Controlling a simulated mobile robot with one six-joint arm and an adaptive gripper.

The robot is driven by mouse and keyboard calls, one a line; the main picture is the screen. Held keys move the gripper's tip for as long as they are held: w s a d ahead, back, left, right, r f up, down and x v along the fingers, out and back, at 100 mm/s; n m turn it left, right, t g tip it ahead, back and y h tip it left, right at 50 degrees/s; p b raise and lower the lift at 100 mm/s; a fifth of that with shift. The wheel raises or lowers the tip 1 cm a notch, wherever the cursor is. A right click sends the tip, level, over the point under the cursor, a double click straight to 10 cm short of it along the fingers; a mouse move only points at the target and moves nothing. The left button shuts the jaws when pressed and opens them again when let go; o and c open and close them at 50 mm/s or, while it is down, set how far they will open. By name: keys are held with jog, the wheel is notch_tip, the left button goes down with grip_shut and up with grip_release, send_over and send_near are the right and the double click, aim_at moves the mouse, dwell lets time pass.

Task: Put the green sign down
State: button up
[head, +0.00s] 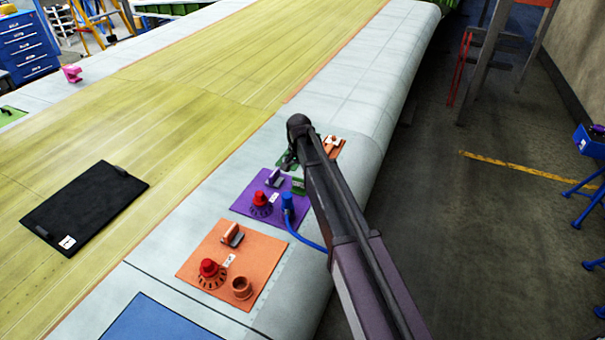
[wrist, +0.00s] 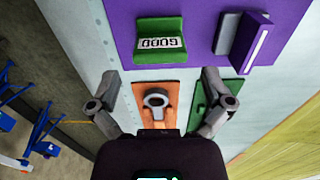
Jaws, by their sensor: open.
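The green sign (wrist: 160,42), with a white label reading "GOOD" upside down, rests on the purple mat (wrist: 118,22) in the wrist view. A small part of the sign (head: 298,184) shows beside my arm in the head view, on the purple mat (head: 243,207). My gripper (wrist: 160,76) is open, with its two fingers spread wide and nothing between them. The sign lies ahead of the fingertips, apart from them. In the head view my arm hides part of the mat, and the fingers are hard to make out.
On the purple mat are a purple-and-grey block (wrist: 240,38), a red knob (head: 262,199) and a blue piece with a hose (head: 288,206). An orange mat (wrist: 172,86) and a green mat (wrist: 228,86) lie near the fingers. A black mat (head: 85,205) lies left.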

aim_at(300, 179)
jog(key=shift+r+p, duration=2.7)
jog(key=shift+r, duration=0.35)
jog(key=shift+d, duration=0.15)
jog(key=s+d+n, duration=0.4)
jog(key=s+d, duration=1.9)
jog(key=s, duration=0.2)
jog(key=shift+s+d, duration=0.25)
jog(key=shift+d, duration=0.15)
jog(key=shift+f, duration=0.1)
notch_tip(300, 179, down, 17)
jog(key=b, duration=1.7)
jog(key=shift+f, duration=0.15)
